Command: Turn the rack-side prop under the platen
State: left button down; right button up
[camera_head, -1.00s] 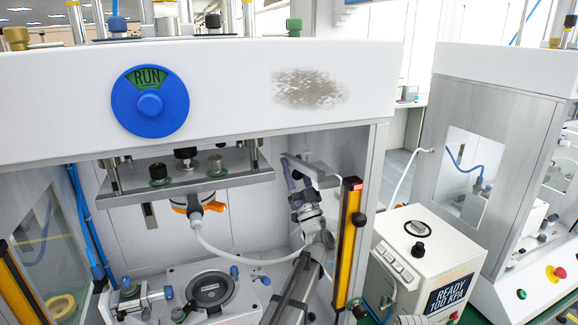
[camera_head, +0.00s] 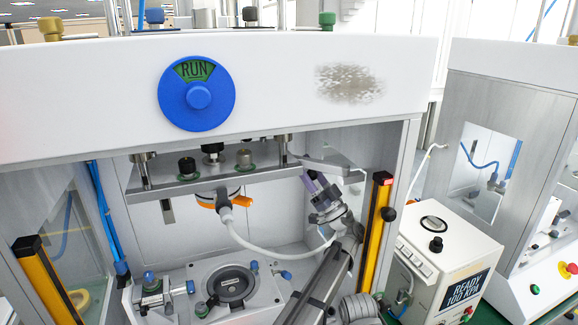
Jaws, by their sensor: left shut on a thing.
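The platen (camera_head: 185,186) is a grey plate hung under the press's white head, with a black-and-orange round tool (camera_head: 214,197) below it. The rack-side prop (camera_head: 338,168) looks like a grey bar at the platen's right end. Its left tip is close to the platen's right edge; I cannot tell whether it is underneath. My left gripper (camera_head: 316,184), with purple fingers, is at the bar from below and is shut on it. The fingers and wrist hide part of the contact. My right gripper is not in view.
A yellow-and-black post (camera_head: 376,235) stands just right of my left arm. A white hose (camera_head: 268,243) curves from the tool towards my wrist. The round fixture (camera_head: 232,285) sits on the press bed below. A READY 100 KPA box (camera_head: 445,265) stands at right.

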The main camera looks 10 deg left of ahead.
pick_arm(q)
jog(key=shift+s+a, duration=0.15)
jog(key=shift+s, duration=0.05)
jog(key=c, duration=0.8)
grip_release()
jog(key=shift+o, duration=1.4)
jog(key=shift+s+a, duration=0.1)
